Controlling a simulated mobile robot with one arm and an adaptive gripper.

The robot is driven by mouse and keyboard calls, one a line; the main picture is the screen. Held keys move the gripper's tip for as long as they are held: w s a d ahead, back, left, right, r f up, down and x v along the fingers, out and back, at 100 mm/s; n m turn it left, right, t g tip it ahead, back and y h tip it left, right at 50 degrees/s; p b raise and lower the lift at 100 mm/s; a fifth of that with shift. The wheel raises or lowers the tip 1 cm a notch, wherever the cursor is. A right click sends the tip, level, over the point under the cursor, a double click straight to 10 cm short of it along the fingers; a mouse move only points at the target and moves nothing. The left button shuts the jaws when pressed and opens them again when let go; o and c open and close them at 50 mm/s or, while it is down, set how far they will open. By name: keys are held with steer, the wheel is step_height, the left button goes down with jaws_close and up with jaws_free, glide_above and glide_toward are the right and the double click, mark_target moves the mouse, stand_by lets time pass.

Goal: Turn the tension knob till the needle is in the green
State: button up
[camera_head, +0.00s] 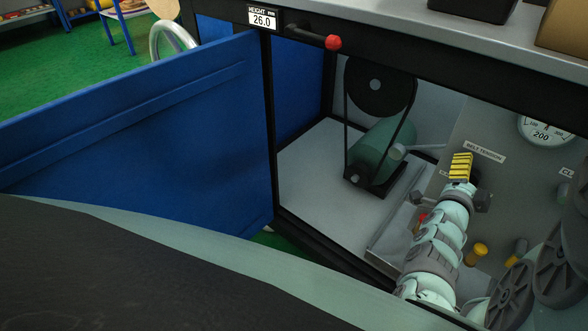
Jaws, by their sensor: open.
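My gripper (461,166) is at the end of my pale green arm, inside the open cabinet in front of the grey panel. Yellow and black ribbed parts show at its tip, just left of the "BELT TENSION" label (485,150). It is open. I cannot make out a tension knob; my gripper and arm cover that part of the panel.
A blue door (140,120) stands open at the left. A green motor (383,152) with a belt and black pulley (381,88) sits inside the cabinet. Yellow knobs (477,253) are low on the panel, near my arm. A red-tipped handle (333,42) juts from the top frame.

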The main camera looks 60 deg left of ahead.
steer(key=v, duration=1.2)
stand_by(0.6)
